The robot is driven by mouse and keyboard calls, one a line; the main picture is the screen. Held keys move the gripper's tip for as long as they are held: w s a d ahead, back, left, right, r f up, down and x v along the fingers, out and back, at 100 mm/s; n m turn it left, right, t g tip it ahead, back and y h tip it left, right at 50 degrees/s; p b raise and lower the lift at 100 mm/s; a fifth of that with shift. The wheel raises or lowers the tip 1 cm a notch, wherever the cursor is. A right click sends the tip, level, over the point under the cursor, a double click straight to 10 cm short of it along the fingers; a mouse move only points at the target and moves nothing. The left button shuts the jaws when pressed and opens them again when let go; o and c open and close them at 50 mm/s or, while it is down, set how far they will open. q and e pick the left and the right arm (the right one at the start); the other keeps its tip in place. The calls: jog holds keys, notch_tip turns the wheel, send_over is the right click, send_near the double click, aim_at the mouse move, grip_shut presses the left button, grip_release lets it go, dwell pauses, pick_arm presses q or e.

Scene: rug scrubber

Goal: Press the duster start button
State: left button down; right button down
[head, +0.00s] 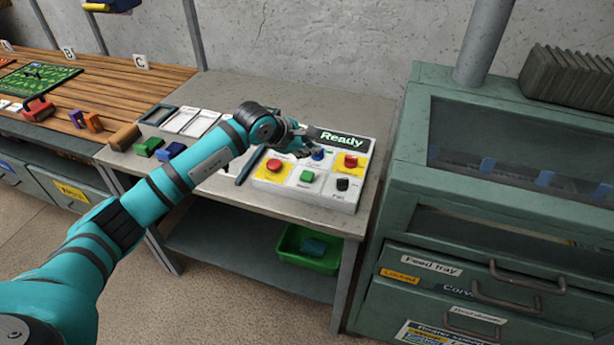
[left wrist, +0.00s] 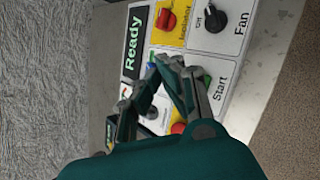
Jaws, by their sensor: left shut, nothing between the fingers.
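The control panel (head: 325,198) lies on the grey bench, with a display (head: 341,139) reading "Ready". A green button (head: 307,176) sits in its front row; the left wrist view shows the label "Start" (left wrist: 220,88) beside the green part. A blue button (head: 318,155) is behind it. My left gripper (head: 303,147) is shut and empty over the back of the panel, close to the blue button, behind the green one. In the left wrist view its fingers (left wrist: 160,70) partly cover the blue and green buttons. I cannot tell whether they touch. My right gripper is not in view.
A red button (head: 275,165) on yellow is left of the green button. The red isolator knob (head: 351,161) and black fan knob (head: 342,184) are to the right. A green cabinet (head: 480,240) stands right of the bench. A green bin (head: 306,250) is on the shelf below.

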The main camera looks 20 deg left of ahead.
aim_at(309, 176)
pick_arm(q)
notch_tip(309, 176, down, 6)
jog(key=b, duration=0.3)
jog(key=shift+f+b, duration=0.1)
jog(key=shift+b, duration=0.2)
dwell(1.0)
jog(key=shift+f+b, duration=0.35)
jog(key=shift+b, duration=0.1)
jog(key=shift+f+b, duration=0.55)
jog(key=shift+b, duration=0.05)
dwell(0.6)
dwell(0.4)
jog(key=shift+r+p, duration=0.4)
jog(key=shift+r, duration=0.55)
